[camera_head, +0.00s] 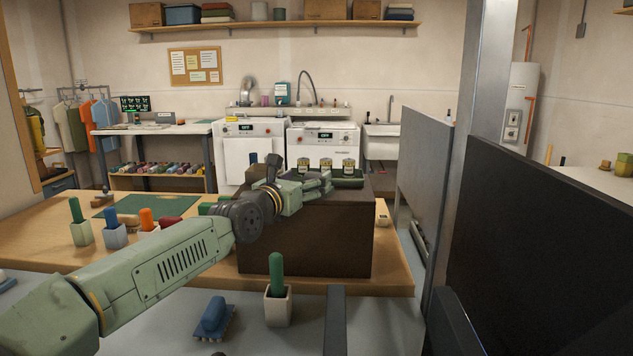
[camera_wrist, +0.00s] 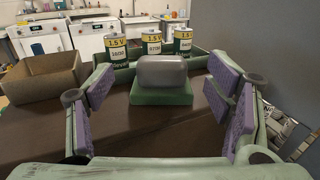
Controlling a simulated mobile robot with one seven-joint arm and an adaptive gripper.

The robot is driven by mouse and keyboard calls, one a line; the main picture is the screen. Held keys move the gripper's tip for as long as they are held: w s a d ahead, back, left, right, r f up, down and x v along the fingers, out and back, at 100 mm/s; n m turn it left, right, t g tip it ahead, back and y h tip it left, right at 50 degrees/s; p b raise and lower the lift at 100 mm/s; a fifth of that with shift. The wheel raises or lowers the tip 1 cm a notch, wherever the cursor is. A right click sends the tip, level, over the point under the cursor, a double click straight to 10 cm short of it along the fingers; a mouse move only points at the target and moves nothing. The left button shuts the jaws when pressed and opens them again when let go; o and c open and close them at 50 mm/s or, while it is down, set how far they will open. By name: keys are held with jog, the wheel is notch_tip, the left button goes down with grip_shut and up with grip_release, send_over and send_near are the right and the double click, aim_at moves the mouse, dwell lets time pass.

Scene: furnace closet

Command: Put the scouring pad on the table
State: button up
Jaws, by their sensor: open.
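A green block with a rounded grey top, which looks like the scouring pad (camera_wrist: 162,93), lies on a dark brown box (camera_head: 305,245) in the wrist view. My gripper (camera_wrist: 165,88) is open, with purple-padded fingers on either side of the pad and gaps on both sides. The pad is ahead of the fingers' bases, and I cannot tell whether it reaches fully between the tips. In the head view my gripper (camera_head: 318,184) is low over the box top and hides the pad. The box stands on the wooden table (camera_head: 398,278).
Several 1.5 V batteries (camera_wrist: 151,42) stand in a green tray just behind the pad. An open cardboard box (camera_wrist: 40,85) is to the left. Cups with handled tools (camera_head: 115,235) and a green mat (camera_head: 145,206) are on the table's left. A dark panel (camera_head: 540,220) stands at right.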

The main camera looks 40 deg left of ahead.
aim_at(314, 175)
jog(key=w+p, duration=0.1)
jog(key=w, duration=0.1)
jog(key=w+p, duration=0.2)
jog(key=shift+w+a, duration=0.2)
jog(key=shift+w, duration=0.1)
jog(key=shift+w+a+f, duration=0.1)
jog(key=shift+w+f, duration=0.1)
jog(key=shift+w, duration=0.1)
jog(key=c, duration=1.4)
jog(key=shift+r, duration=0.15)
